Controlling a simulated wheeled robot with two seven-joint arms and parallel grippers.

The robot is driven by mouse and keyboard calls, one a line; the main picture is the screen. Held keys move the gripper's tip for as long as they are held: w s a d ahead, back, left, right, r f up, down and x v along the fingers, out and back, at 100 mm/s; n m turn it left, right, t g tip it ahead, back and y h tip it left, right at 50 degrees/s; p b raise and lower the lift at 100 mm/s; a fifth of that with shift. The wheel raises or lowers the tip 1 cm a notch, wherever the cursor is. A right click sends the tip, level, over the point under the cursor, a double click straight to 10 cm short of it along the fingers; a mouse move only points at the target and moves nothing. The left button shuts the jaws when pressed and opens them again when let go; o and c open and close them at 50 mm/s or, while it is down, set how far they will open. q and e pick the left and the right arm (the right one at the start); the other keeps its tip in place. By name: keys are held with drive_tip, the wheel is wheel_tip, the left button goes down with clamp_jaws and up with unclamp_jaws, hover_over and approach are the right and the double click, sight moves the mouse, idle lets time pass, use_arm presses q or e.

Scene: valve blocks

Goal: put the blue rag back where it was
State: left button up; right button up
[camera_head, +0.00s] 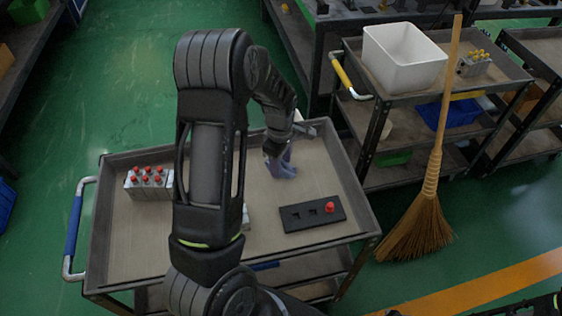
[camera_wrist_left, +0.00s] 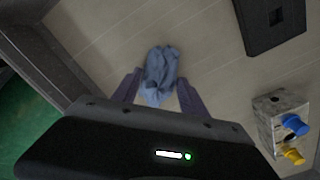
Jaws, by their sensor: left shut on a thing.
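The blue rag (camera_head: 283,165) is a crumpled grey-blue cloth over the back right part of the cart's top tray (camera_head: 285,243). My left gripper (camera_head: 277,148) points down and is shut on the rag. In the left wrist view, the rag (camera_wrist_left: 162,72) bunches between and beyond the two fingers (camera_wrist_left: 160,92). It hangs at or close to the tray surface; I cannot tell if it touches. My right gripper is not in view.
A black plate with square holes and a red knob (camera_head: 312,214) lies front right of the rag. A valve block with red knobs (camera_head: 148,183) stands at left. A block with blue and yellow knobs (camera_wrist_left: 280,120) is mostly hidden by my arm in the head view. A broom (camera_head: 425,215) stands right.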

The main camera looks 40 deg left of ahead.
sight(281, 164)
use_arm(q)
drive_tip(key=shift+f, duration=0.2)
drive_tip(key=o, duration=1.2)
drive_tip(key=shift+r, duration=0.1)
wheel_tip(281, 164, up, 12)
drive_tip(key=shift+s+r+b, duration=0.15)
drive_tip(key=shift+b, duration=0.3)
drive_tip(key=shift+d, duration=0.1)
